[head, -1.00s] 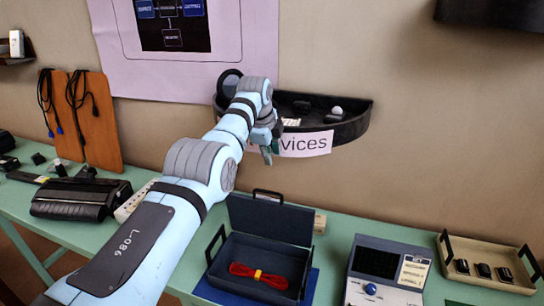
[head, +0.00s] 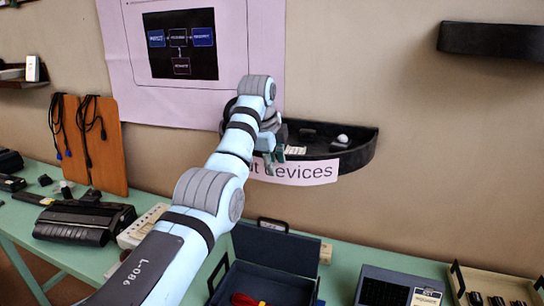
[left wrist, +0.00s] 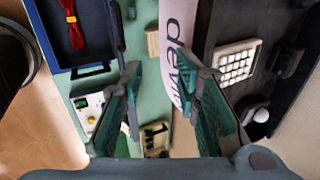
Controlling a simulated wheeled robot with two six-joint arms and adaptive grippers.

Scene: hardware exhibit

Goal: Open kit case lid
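The kit case (head: 262,284) is a dark blue box on the green table, at the bottom of the head view. Its lid (head: 275,256) stands raised at the back, with a black handle on top. A red cable bundle (head: 245,299) lies inside. In the left wrist view the case's inside (left wrist: 60,62) shows at the upper left. My left gripper (head: 274,160) is above and behind the lid, in front of the wall shelf. Its fingers (left wrist: 157,80) are spread apart with nothing between them, clear of the lid. My right gripper is not in view.
A blue-grey instrument (head: 383,292) and a beige tray (head: 456,284) stand right of the case. A black bag-like case (head: 84,222) and a white strip (head: 140,227) are at left.

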